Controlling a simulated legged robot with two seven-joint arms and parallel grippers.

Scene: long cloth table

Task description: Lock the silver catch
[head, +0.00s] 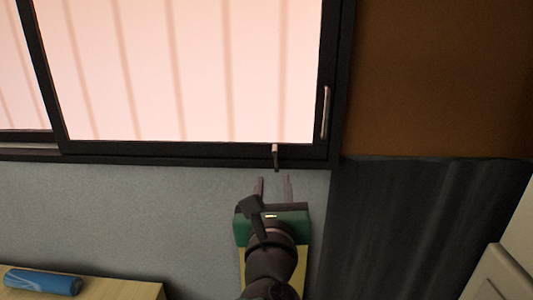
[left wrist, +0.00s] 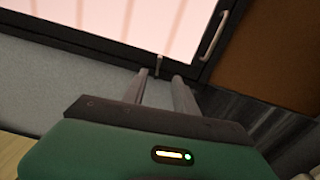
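The silver catch (head: 275,156) is a small upright metal piece on the lower rail of the dark window frame, near its right corner. It also shows in the left wrist view (left wrist: 158,66), just beyond my fingertips. My left gripper (head: 273,180) is open and empty. Its two fingers point up toward the catch, a little below it in the head view, with a visible gap between them. I see no contact between the fingers and the catch. My right gripper is not in view.
A silver handle (head: 325,112) stands on the right side of the dark window frame (head: 190,151). A blue cylinder (head: 43,281) lies on a wooden surface (head: 125,290) at lower left. A dark panel (head: 420,225) and a pale cabinet (head: 497,275) are at right. The grey wall below the window is clear.

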